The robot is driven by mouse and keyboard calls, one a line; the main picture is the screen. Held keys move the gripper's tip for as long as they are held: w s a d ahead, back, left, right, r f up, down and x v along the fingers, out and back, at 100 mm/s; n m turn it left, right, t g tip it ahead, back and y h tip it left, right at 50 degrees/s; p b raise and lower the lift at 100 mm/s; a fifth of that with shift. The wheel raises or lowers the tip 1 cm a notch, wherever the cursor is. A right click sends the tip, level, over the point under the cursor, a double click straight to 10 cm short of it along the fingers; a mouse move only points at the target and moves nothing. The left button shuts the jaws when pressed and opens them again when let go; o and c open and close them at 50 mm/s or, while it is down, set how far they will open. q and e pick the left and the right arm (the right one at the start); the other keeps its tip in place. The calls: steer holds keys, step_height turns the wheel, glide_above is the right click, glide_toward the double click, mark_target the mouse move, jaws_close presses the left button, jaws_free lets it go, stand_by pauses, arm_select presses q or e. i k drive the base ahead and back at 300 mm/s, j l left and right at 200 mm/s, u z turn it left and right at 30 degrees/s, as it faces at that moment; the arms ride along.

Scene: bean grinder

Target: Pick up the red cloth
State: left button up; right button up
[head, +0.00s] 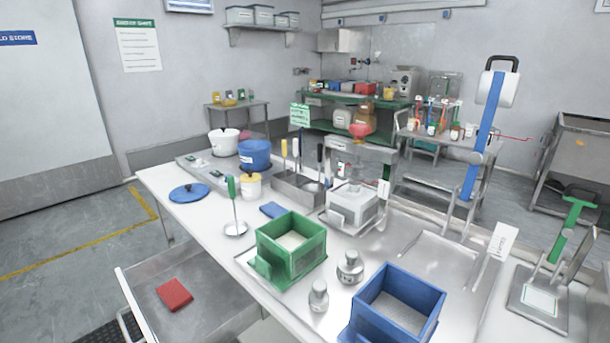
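The red cloth (174,294) is a small folded rectangle. It lies flat on the bare metal floor of an open drawer or low tray (146,271), at the lower left, below the front edge of the white table. Nothing covers the cloth. Neither of my grippers shows in the head view, so their positions relative to the cloth cannot be seen.
The white table (208,214) runs along the tray's right side. On it stand a green bin (291,247), a blue bin (398,302), a ladle (235,228), a blue lid (189,193) and a folded blue cloth (272,210).

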mark_target(173, 292)
steer(key=k+u, duration=0.15)
steer(key=u, duration=0.25)
steer(key=k+j+u, duration=0.1)
steer(key=u, duration=0.25)
steer(key=j+u, duration=0.2)
steer(key=u, duration=0.2)
steer(key=k, duration=0.05)
